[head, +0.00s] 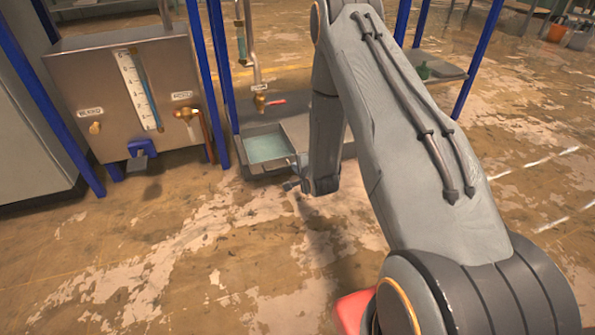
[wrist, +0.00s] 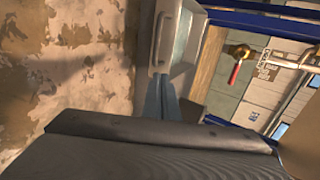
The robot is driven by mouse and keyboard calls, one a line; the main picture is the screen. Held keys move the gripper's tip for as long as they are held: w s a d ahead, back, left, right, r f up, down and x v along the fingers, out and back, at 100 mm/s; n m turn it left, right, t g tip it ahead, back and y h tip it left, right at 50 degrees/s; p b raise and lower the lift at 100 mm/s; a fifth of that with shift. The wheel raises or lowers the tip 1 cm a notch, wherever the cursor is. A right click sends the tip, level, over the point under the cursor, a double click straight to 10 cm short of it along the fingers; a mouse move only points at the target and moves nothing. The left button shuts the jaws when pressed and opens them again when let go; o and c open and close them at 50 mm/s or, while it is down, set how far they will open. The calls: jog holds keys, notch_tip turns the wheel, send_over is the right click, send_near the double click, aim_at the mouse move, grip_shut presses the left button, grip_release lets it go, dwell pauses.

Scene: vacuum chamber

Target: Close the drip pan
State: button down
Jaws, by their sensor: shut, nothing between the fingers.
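The drip pan (head: 243,152) is a grey metal tray holding pale green liquid. It sticks out at the front of the low metal shelf, below a tap with a red lever. In the wrist view the pan's rim and front handle (wrist: 162,42) show at upper centre. My gripper (head: 291,185) is low, just in front of the pan's right front corner, shut and empty. A dark part of my gripper fills the bottom of the wrist view. I cannot tell whether it touches the pan. My arm hides part of the shelf to the right.
A steel tank (head: 110,95) with a level gauge and valves stands at the left. Blue posts (head: 222,80) frame the shelf. The red-levered tap (head: 265,102) hangs above the pan; its lever also shows in the wrist view (wrist: 235,73). The stained floor in front is clear.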

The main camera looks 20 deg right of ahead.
aim_at(287, 157)
jog(key=b+x, duration=0.2)
jog(key=x, duration=0.3)
jog(key=shift+w+f, duration=0.1)
jog(key=shift+f, duration=0.1)
jog(key=w+b, duration=0.2)
jog(key=w, duration=0.1)
jog(key=shift+r, duration=0.1)
jog(key=shift+w+r+b, duration=0.1)
jog(key=shift+w+b, duration=0.25)
jog(key=shift+w, duration=0.1)
